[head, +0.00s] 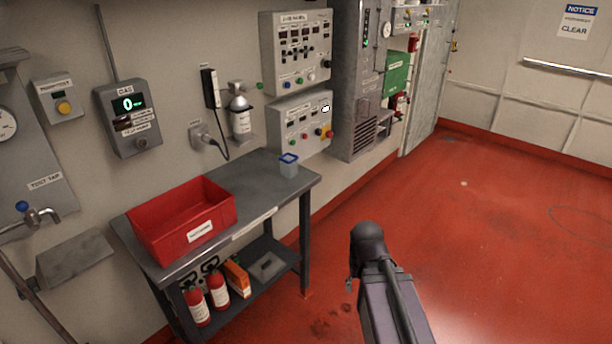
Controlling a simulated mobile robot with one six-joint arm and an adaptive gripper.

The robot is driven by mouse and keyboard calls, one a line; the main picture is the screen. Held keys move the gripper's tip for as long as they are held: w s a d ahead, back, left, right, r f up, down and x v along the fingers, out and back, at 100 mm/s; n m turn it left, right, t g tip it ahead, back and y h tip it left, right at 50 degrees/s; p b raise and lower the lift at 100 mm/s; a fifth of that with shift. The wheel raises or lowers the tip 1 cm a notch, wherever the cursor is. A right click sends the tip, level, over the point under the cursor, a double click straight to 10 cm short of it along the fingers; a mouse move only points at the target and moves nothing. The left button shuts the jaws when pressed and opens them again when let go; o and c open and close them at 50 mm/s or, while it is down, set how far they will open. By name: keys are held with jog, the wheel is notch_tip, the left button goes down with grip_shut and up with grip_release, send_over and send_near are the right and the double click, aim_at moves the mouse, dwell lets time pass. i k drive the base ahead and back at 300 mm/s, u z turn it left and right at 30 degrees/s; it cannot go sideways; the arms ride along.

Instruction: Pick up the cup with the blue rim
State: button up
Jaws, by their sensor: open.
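The cup with the blue rim (288,166) is a small, pale grey-blue, squarish cup. It stands upright on the right part of the dark grey table (262,184), near the back wall. My arm (383,295) reaches up from the bottom edge, right of the table and apart from it. The arm's dark rounded joint is in sight, but my gripper's fingers cannot be made out. Nothing covers the cup.
A red open bin (192,238) stands on the table's left part. The lower shelf holds red extinguishers (218,290) and an orange box (236,277). Control panels (302,124) hang behind the cup. The red floor (490,230) on the right is clear.

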aim_at(289, 164)
jog(key=z, duration=0.35)
jog(key=k, duration=0.9)
jog(key=u, duration=0.35)
jog(key=i, duration=2.05)
jog(key=z, duration=0.7)
